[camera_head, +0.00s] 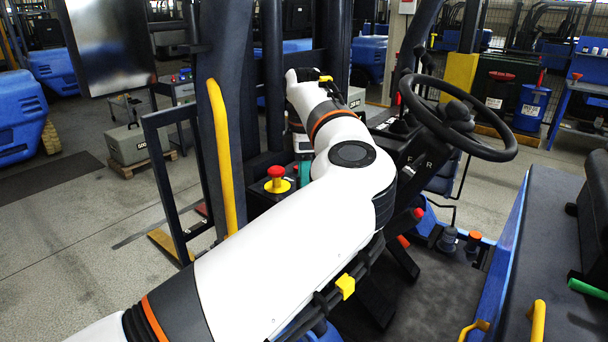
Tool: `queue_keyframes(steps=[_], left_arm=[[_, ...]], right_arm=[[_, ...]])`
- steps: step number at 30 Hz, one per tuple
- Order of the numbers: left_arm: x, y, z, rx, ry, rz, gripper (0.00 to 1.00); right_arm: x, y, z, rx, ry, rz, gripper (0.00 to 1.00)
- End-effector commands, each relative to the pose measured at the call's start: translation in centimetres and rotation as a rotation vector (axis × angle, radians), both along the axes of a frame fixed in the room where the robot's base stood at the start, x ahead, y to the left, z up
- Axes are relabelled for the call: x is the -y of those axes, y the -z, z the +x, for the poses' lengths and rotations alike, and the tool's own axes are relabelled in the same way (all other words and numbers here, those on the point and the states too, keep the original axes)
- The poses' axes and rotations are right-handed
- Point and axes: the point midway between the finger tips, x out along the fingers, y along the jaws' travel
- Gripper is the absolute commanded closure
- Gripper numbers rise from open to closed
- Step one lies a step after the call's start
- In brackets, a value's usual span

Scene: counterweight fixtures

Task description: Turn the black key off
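My white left arm reaches in from the bottom left across the middle of the camera_head view, toward the forklift's dash. Its wrist bends down at the far end, and the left gripper (298,138) is mostly hidden behind the forearm. I cannot see its fingertips or whether it holds anything. A red stop button (277,178) on a yellow base sits on a dark box just left of the arm. I cannot make out the black key; the arm covers part of the dash. My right gripper is not in view.
A black steering wheel (458,118) stands right of the arm on its column. A yellow grab bar (221,155) and dark mast posts stand left of it. A seat (560,245) is at the right. Grey floor (75,240) is open at the left.

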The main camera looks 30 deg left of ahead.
Motion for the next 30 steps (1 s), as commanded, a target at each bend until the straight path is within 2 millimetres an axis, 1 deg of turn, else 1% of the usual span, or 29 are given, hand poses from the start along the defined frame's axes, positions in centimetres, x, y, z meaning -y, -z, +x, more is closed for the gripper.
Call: queue_keyframes(steps=[1, 4, 13, 14, 15, 20, 30], left_arm=[[0.1, 0.4, 0.0, 0.001, 0.001, 0.001, 0.65], [0.1, 1.1, 0.0, 0.001, 0.001, 0.001, 0.65], [0.0, 1.4, 0.0, 0.002, 0.001, 0.001, 0.65], [0.0, 1.4, 0.0, 0.002, 0.001, 0.001, 0.66], [0.0, 1.4, 0.0, 0.002, 0.001, 0.001, 0.73], [0.0, 1.4, 0.0, 0.002, 0.001, 0.001, 0.99], [0.0, 1.4, 0.0, 0.001, -0.031, 0.001, 1.00]], right_arm=[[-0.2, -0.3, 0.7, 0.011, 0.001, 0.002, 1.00], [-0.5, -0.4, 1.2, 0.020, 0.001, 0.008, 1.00], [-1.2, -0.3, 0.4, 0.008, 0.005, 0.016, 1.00], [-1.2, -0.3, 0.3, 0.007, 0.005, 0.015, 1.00], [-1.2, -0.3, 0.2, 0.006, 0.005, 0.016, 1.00], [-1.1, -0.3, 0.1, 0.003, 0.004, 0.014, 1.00], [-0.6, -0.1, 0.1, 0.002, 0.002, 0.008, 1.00]])
